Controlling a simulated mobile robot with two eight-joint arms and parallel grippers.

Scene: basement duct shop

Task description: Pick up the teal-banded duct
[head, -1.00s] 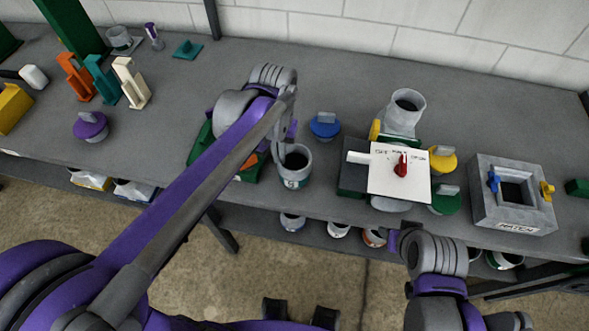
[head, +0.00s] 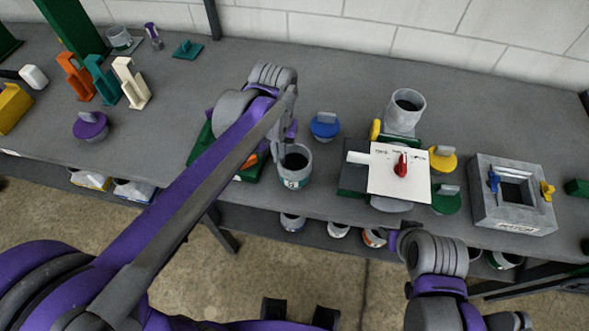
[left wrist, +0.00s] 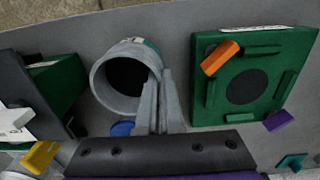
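The teal-banded duct (head: 298,172) is a short grey open cylinder with a teal band low on its side. It stands upright near the bench's front edge. My left gripper (head: 281,152) is at its left rim. In the left wrist view, the duct (left wrist: 106,93) shows its dark opening, and its teal band is partly in sight. There the two fingers of my left gripper (left wrist: 160,100) are close together, with the duct's wall seemingly between them. My right gripper (head: 393,242) is low in front of the bench, its fingers mostly hidden.
A green fixture (left wrist: 250,90) with an orange block lies beside the duct. A white dial panel (head: 398,172) and a grey square box (head: 511,194) stand farther right. The bench's back middle is clear.

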